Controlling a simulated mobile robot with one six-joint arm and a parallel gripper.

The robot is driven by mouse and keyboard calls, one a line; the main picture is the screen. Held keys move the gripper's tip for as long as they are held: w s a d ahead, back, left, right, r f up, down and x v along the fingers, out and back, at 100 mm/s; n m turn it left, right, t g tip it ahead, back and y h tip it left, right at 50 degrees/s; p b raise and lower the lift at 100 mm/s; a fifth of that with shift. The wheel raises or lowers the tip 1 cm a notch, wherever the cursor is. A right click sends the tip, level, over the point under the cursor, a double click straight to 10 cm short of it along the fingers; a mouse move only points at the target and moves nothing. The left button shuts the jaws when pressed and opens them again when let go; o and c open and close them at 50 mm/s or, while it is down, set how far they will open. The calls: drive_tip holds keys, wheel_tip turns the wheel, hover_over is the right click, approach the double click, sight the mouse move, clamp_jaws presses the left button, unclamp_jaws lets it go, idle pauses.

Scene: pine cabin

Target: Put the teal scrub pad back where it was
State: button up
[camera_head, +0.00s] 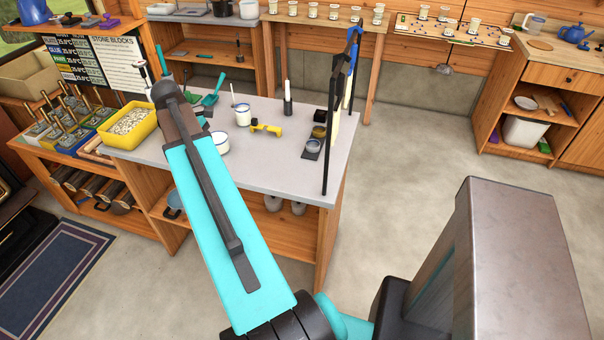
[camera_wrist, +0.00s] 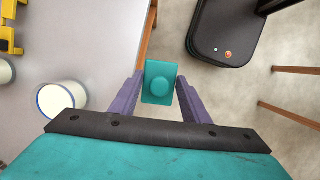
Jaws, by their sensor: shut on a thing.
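The teal scrub pad (camera_wrist: 160,83), a small rectangle with a round knob on top, is in the middle of the wrist view. My gripper (camera_wrist: 160,96) has its two purple fingers closed on the pad's sides. In the wrist view, pad and fingers appear against the pale floor, just right of the grey worktop's edge; their height cannot be told. In the head view, neither the pad nor the fingertips can be made out; my arm hides that area.
The grey worktop (camera_head: 270,175) bears white cups (camera_head: 243,115), a yellow tool (camera_head: 265,129), a yellow tray of pale bits (camera_head: 130,124) and a tall dark frame (camera_head: 333,120) at its right end. Shelves line the back wall. Open floor (camera_head: 420,150) lies to the right.

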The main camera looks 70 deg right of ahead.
drive_tip(key=s+d+m, duration=0.1)
drive_tip(key=s+d, duration=0.5)
drive_tip(key=s, duration=0.5)
drive_tip(key=shift+s+d+f, duration=0.15)
drive_tip(key=shift+f, duration=0.05)
drive_tip(key=s+d+p, duration=0.1)
drive_tip(key=s+d, duration=0.2)
drive_tip(key=s+d+p, duration=0.2)
drive_tip(key=s+d, duration=0.1)
drive_tip(key=s, duration=0.1)
drive_tip(key=s+d+f+p, duration=0.1)
drive_tip(key=s+d, duration=0.3)
drive_tip(key=shift+f+p, duration=0.1)
drive_tip(key=shift+p, duration=0.2)
drive_tip(key=shift+s+d+f, duration=0.15)
drive_tip(key=shift+s+d, duration=0.25)
drive_tip(key=shift+f+p, duration=0.85)
drive_tip(key=shift+f, duration=0.9)
drive_tip(key=shift+f, duration=0.1)
